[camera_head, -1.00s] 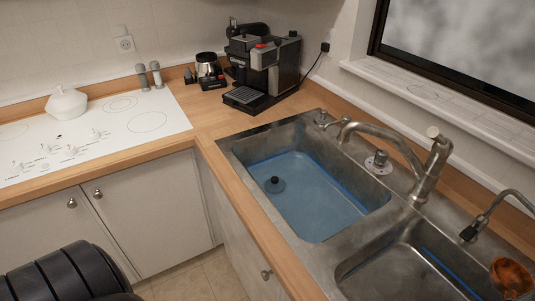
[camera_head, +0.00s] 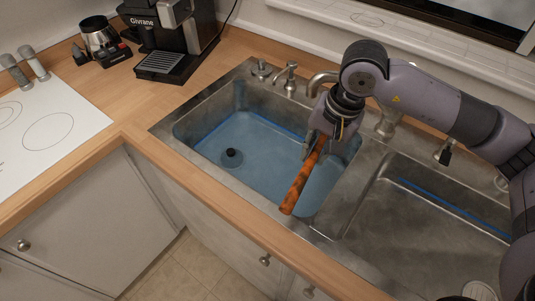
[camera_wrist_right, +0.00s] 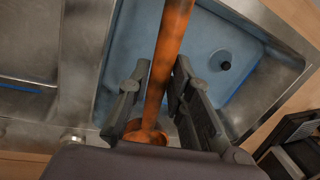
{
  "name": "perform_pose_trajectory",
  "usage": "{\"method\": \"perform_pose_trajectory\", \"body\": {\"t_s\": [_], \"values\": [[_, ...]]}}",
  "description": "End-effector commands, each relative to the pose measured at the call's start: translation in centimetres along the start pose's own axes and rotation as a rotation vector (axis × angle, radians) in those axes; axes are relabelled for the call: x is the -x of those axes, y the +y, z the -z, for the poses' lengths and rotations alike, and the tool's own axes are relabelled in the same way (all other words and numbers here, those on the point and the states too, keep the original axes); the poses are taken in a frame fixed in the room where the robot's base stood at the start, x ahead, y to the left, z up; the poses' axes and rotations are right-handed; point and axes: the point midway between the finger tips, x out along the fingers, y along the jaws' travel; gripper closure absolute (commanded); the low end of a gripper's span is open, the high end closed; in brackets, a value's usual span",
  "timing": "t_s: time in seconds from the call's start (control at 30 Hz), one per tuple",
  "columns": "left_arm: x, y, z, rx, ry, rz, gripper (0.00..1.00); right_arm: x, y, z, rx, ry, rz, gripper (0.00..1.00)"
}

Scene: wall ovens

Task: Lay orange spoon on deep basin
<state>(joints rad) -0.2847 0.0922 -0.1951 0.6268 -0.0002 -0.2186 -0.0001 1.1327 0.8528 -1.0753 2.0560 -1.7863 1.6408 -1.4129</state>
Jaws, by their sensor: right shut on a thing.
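The orange spoon (camera_head: 300,187) is wooden-looking with dark streaks. My right gripper (camera_head: 312,146) is shut on it and holds it over the right part of the deep basin (camera_head: 205,145), the blue-floored left sink bowl. The spoon's handle slants toward the basin's front edge. In the right wrist view the handle (camera_wrist_right: 168,45) runs between the fingers of the gripper (camera_wrist_right: 160,78), and the rounded spoon bowl lies near the palm. The deep basin's blue floor (camera_wrist_right: 205,30) shows behind it. My left gripper is out of view.
A second sink bowl (camera_head: 420,230) lies to the right under my right arm. Taps (camera_head: 290,78) stand along the sink's back edge. A coffee machine (camera_head: 165,35) is on the wooden counter at back left. A dark round stopper (camera_head: 231,154) sits on the basin floor.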

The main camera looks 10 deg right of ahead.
Motion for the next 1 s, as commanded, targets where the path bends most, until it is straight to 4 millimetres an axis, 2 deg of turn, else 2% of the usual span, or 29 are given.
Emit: {"method": "perform_pose_trajectory", "body": {"t_s": [0.1,0.27,0.47,0.7,0.83,1.0], "values": [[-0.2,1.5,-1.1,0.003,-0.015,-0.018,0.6,-1.7,-1.4,0.3,-0.22,0.041,0.0,1.0],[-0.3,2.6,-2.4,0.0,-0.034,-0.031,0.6,-3.6,-3.0,0.6,-0.526,0.102,0.0,1.0],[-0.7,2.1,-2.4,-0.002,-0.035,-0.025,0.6,-6.0,-5.2,0.6,-0.916,0.179,0.0,1.0],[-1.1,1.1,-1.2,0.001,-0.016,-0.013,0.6,-8.6,-7.5,0.2,-1.373,0.269,0.001,1.0],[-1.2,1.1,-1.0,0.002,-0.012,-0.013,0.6,-9.5,-8.3,0.0,-1.551,0.305,0.002,1.0],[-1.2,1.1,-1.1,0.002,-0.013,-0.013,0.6,-10.1,-8.8,-0.2,-1.672,0.329,0.004,1.0]]}}
